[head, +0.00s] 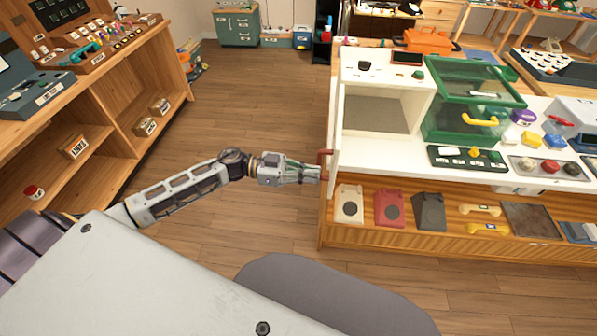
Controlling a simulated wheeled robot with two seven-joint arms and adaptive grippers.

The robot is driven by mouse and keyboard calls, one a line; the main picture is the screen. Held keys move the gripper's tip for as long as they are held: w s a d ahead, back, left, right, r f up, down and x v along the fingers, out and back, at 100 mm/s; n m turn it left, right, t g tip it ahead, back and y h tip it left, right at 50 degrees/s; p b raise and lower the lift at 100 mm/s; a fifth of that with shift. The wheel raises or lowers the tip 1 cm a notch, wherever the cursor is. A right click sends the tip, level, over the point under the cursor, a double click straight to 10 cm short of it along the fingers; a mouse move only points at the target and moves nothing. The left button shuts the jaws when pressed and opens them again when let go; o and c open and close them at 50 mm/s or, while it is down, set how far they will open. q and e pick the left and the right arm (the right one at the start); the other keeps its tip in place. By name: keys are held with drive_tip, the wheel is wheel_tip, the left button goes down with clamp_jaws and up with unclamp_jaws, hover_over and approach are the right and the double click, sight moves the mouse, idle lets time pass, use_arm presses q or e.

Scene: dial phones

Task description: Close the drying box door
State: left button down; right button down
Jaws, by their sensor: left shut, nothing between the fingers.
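The drying box (388,74) is a white box on the counter at the right, with its front open and its grey inside showing. Its white door (337,115) stands swung out at the box's left side, seen nearly edge-on. A red handle (325,154) is on the door's outer, left face. My left gripper (319,174) reaches in from the left and is shut, with its tips at the door's outer face just below the handle. I cannot tell whether they touch the door. My right gripper is not in view.
A green box (471,98) with a yellow handle stands right of the drying box. Phone parts lie on the counter (402,149) and on the sloped wooden shelf below. A wooden shelf unit (110,92) stands at the left. The floor (255,100) between is clear.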

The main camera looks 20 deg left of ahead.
use_arm(q)
drive_tip(key=shift+x, duration=1.2)
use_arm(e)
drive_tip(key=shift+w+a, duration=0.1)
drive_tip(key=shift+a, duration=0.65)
use_arm(q)
drive_tip(key=shift+d, duration=0.1)
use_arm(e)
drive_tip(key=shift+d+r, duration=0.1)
